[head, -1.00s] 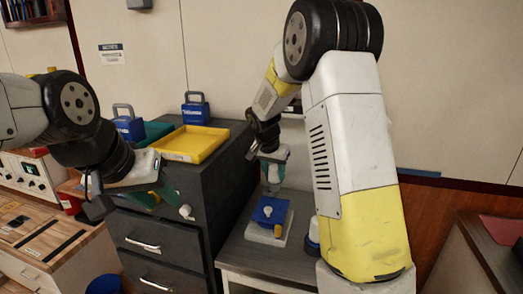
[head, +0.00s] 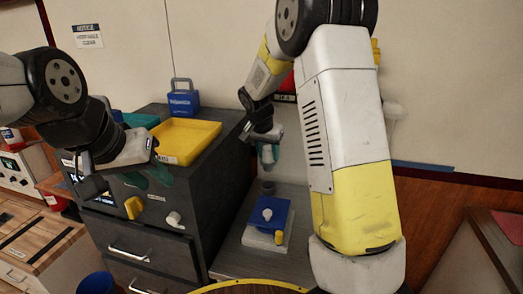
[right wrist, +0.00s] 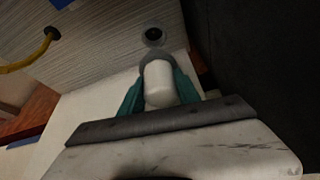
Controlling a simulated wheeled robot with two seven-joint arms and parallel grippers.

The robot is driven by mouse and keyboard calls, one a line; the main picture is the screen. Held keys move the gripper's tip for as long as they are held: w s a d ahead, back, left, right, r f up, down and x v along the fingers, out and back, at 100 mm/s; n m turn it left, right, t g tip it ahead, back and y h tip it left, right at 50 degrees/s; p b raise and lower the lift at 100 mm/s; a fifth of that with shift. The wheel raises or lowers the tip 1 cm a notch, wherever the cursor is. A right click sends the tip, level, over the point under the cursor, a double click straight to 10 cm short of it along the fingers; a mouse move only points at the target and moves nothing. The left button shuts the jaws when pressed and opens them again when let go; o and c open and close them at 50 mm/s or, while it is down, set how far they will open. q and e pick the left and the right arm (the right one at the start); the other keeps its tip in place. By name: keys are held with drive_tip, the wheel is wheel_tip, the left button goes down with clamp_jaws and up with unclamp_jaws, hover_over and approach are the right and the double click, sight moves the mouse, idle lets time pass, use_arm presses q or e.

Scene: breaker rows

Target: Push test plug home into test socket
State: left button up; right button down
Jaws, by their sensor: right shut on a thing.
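My right gripper (head: 267,152) is shut on the test plug, a pale cylinder (head: 268,158) with a grey collar, pointing down. In the right wrist view the plug (right wrist: 160,85) sits between the green fingers (right wrist: 158,92). The test socket (head: 267,187), a short dark grey cylinder on the grey bench top, stands below the plug with a visible gap. In the right wrist view a dark round opening (right wrist: 153,36), apparently the socket, shows just beyond the plug's end. My left gripper (head: 150,178) is open and empty in front of the dark cabinet.
A blue block with a white knob (head: 268,212) on a white base stands just in front of the socket. The dark cabinet (head: 215,190) with a yellow tray (head: 185,138) and blue padlock-shaped case (head: 182,100) is to the left. A yellow curved strip (head: 250,284) crosses the bottom edge.

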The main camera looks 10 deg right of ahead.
sight(265, 165)
drive_tip(key=shift+f, duration=3)
drive_tip(key=shift+s+f, duration=0.1)
drive_tip(key=shift+f, duration=1.7)
drive_tip(key=c, duration=0.8)
unclamp_jaws()
drive_tip(key=v, duration=0.7)
drive_tip(key=shift+a+r, duration=0.1)
drive_tip(key=shift+r, duration=0.3)
